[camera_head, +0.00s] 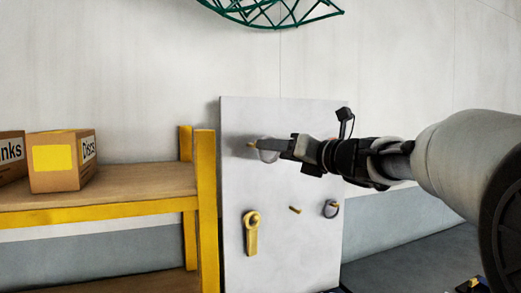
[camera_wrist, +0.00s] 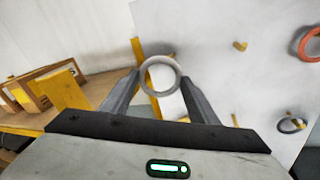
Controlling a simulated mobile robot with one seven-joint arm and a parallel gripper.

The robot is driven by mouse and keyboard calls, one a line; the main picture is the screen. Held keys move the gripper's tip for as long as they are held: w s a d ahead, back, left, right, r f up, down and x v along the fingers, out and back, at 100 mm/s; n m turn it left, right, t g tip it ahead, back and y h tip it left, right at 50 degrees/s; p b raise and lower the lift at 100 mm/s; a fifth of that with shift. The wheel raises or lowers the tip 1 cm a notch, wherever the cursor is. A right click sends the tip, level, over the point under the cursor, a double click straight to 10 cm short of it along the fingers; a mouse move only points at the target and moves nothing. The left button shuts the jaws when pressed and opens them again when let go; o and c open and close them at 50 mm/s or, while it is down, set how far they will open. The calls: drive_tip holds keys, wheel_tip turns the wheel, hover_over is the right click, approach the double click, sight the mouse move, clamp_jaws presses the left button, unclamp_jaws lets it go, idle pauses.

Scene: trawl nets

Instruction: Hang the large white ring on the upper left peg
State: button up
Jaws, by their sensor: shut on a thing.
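My gripper (camera_wrist: 160,88) is shut on the large white ring (camera_wrist: 160,61), which stands up between its fingertips in the wrist view. In the head view the ring (camera_head: 268,156) shows pale at the left end of my gripper, against the white board (camera_head: 230,185). The upper left peg (camera_head: 251,145) is a short yellow stub just left of the ring there. The ring is close to this peg; I cannot tell whether the peg passes through it. The peg is not clearly visible in the wrist view.
A yellow object (camera_head: 251,238) hangs on the lower left peg. A dark ring (camera_wrist: 292,126) hangs lower right and an orange ring (camera_wrist: 304,45) upper right. Bare pegs (camera_wrist: 240,45) stand between. A yellow-framed shelf (camera_head: 205,180) with boxes (camera_head: 62,178) stands left of the board.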

drive_tip(key=w+a+f+p, duration=0.1)
drive_tip(key=w+a, duration=0.3)
drive_tip(key=w, duration=0.7)
drive_tip(key=shift+a+f+p, duration=0.4)
drive_tip(key=shift+p, duration=0.15)
idle(0.8)
drive_tip(key=shift+w, duration=0.1)
idle(0.4)
drive_tip(key=o, duration=1.2)
